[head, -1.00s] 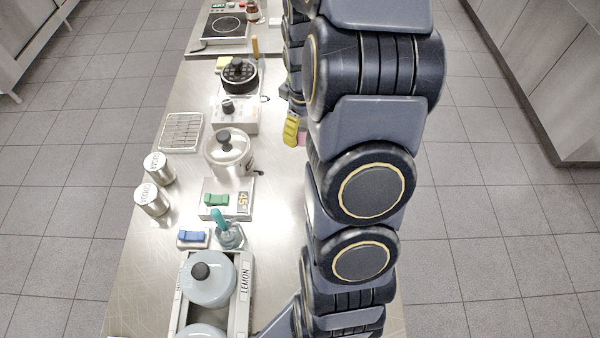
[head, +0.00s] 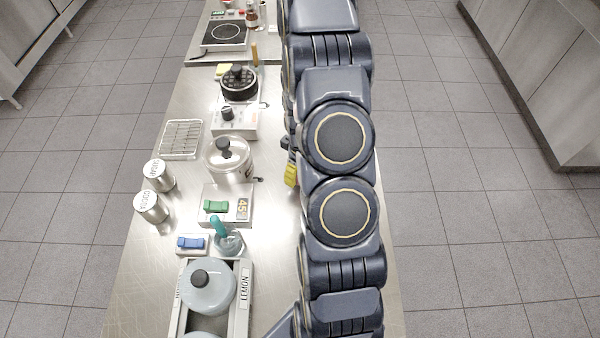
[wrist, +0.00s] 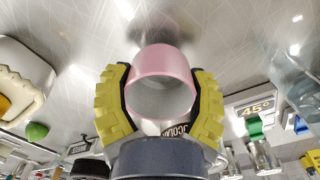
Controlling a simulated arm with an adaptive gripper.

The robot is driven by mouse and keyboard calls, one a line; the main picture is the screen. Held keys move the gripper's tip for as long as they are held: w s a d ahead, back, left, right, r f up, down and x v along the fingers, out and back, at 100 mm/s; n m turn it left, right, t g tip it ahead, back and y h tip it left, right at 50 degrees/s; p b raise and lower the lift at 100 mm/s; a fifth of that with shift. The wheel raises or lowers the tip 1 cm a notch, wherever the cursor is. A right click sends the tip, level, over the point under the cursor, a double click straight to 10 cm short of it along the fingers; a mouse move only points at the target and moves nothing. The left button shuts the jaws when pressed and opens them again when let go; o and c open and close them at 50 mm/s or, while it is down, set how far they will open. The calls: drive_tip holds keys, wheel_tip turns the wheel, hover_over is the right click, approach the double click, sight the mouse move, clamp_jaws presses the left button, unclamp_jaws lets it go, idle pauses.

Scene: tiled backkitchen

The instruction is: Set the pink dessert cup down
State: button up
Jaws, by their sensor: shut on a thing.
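The pink dessert cup (wrist: 160,62) is in the middle of the wrist view, its open round end towards the camera. My gripper (wrist: 160,95) has its two yellow padded fingers on either side of the cup, shut on it. A steel surface shows behind the cup, with a dark blurred patch just above it in the picture. I cannot tell whether the cup touches the surface. In the head view my arm hides the cup, and only a bit of a yellow finger (head: 291,173) of my gripper shows at the arm's left edge.
A burner with a black pan (head: 238,85) stands farther back.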

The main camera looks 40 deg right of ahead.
drive_tip(key=shift+f, duration=0.85)
drive_tip(key=shift+f, duration=0.2)
drive_tip(key=o, duration=1.2)
drive_tip(key=shift+r, duration=0.1)
